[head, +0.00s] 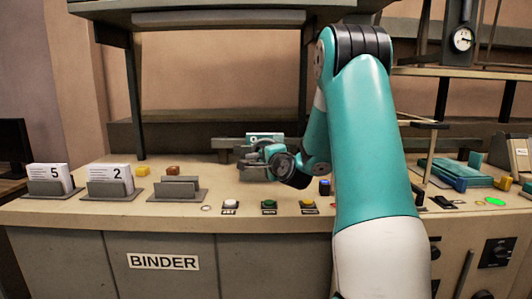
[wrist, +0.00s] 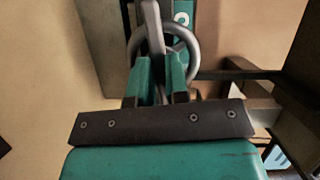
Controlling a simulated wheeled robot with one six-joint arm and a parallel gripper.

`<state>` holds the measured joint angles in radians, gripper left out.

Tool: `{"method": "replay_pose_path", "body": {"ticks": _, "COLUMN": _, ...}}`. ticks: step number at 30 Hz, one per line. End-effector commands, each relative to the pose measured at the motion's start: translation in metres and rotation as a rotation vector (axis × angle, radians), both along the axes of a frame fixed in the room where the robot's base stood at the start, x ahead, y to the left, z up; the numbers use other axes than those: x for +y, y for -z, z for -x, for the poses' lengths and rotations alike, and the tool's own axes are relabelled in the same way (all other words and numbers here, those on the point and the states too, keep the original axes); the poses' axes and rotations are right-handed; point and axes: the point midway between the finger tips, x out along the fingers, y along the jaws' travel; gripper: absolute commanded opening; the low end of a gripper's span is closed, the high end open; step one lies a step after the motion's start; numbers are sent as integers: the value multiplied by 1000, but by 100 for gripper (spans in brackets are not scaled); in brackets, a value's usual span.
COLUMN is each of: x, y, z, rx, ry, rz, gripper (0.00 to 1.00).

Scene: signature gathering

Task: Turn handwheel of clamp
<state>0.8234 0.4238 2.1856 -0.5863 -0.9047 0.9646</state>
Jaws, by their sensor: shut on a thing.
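The clamp (head: 262,140) stands at the back of the bench, partly hidden by my arm and gripper. Its grey handwheel (wrist: 187,45) shows in the wrist view as a ring with a spoke, just beyond the fingers. My gripper (wrist: 160,75) has its two teal fingers close together on the near part of the wheel. In the head view my gripper (head: 268,160) is at the clamp's front, small and partly covered by my wrist. The exact contact between fingers and wheel is hard to make out.
White (head: 231,204), green (head: 269,204) and yellow (head: 308,204) buttons line the front edge. A teal device (head: 457,171) lies right. A shelf frame rises behind the clamp.

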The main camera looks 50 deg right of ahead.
Motion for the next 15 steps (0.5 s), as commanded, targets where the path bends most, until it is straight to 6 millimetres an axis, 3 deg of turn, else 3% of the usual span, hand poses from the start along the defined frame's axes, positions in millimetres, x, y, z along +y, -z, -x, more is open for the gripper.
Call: {"method": "replay_pose_path", "body": {"ticks": 15, "x": 1, "y": -1, "z": -1, "rx": 331, "ry": -3, "rz": 280, "gripper": 0}}
